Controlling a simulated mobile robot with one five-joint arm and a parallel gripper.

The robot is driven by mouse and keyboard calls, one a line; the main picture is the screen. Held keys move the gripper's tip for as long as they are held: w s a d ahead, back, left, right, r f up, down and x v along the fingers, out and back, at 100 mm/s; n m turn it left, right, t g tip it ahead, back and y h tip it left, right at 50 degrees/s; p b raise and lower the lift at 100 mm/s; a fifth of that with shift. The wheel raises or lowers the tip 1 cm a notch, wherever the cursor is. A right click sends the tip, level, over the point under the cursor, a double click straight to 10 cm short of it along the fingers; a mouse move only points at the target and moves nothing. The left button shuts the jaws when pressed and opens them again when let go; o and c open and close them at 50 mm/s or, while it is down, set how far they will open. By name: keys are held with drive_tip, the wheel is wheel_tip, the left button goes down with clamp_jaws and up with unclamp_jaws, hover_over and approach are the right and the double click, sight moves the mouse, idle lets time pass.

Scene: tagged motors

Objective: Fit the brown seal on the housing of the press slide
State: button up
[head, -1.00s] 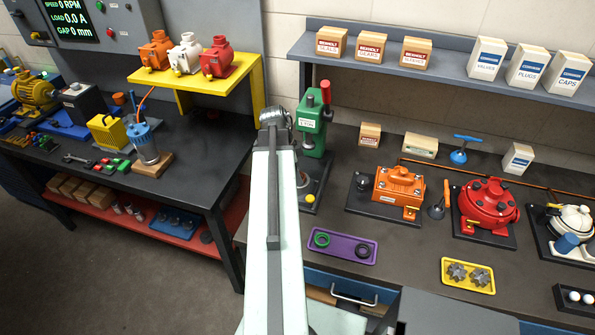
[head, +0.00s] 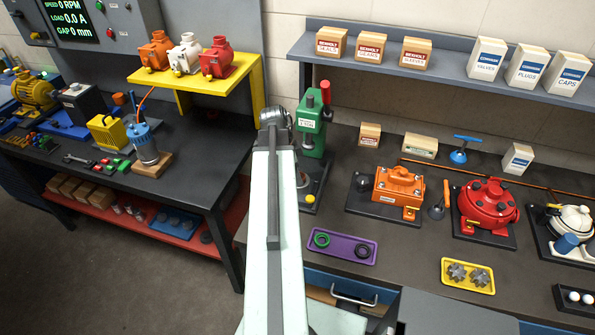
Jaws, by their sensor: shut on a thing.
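The green press (head: 312,122) with a red handle stands upright at the left end of the right bench, on a dark base with a yellow button. My arm (head: 273,210) rises in front of it and covers its left side and part of its base. The slide's housing cannot be made out clearly. My gripper does not show; it seems hidden behind my arm. No brown seal shows. A purple tray (head: 343,260) to the right of my arm holds a green ring (head: 321,240) and a black ring (head: 362,251).
An orange gearbox (head: 399,187), a red round housing (head: 487,204) and a white pump (head: 573,220) stand along the right bench. A yellow tray (head: 468,287) with gears lies at its front. Boxes line the shelf (head: 450,77) above. A gap separates the two benches.

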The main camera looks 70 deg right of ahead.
drive_tip(key=shift+r, duration=0.15)
drive_tip(key=o, duration=1.4)
drive_tip(key=shift+o, duration=0.2)
drive_tip(key=shift+r, duration=0.1)
wheel_tip(320, 180, up, 6)
drive_tip(key=p, duration=0.6)
